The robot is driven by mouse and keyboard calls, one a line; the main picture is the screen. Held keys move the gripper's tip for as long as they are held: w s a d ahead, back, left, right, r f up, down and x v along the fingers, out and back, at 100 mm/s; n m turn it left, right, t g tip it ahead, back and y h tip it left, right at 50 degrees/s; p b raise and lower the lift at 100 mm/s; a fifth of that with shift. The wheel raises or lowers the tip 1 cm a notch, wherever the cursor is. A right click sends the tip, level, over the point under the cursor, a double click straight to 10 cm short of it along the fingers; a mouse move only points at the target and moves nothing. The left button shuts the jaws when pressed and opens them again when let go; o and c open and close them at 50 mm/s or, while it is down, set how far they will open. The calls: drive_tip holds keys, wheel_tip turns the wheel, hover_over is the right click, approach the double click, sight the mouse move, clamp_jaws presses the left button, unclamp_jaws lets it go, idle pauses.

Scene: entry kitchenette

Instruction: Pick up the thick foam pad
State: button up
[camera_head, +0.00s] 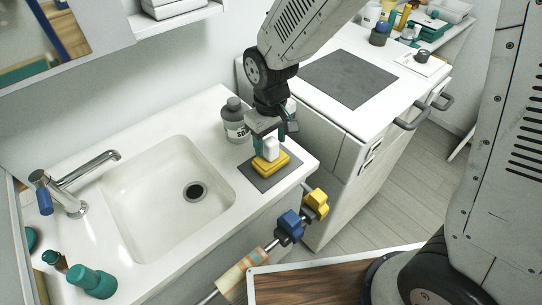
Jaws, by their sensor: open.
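A thick yellow pad (272,165), which looks like the foam pad, lies on a dark grey square mat (257,180) at the right end of the sink counter. A small white block (270,149) shows just above it, apparently resting on it. My gripper (268,146) points down over the pad, its jaws open around the white block. I cannot tell whether the fingers touch the block or the pad. The far side of the pad is hidden.
A grey soap bottle (236,125) stands close left of my gripper. The white sink basin (168,200) and faucet (80,182) lie further left. Blue (290,223) and yellow (316,203) knobs stick out before the counter's front edge. A stove (350,78) stands to the right.

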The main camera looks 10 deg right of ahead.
wheel_tip(320, 180, down, 2)
drive_tip(key=shift+f, duration=0.25)
drive_tip(key=c, duration=1.2)
drive_tip(key=shift+r, duration=0.1)
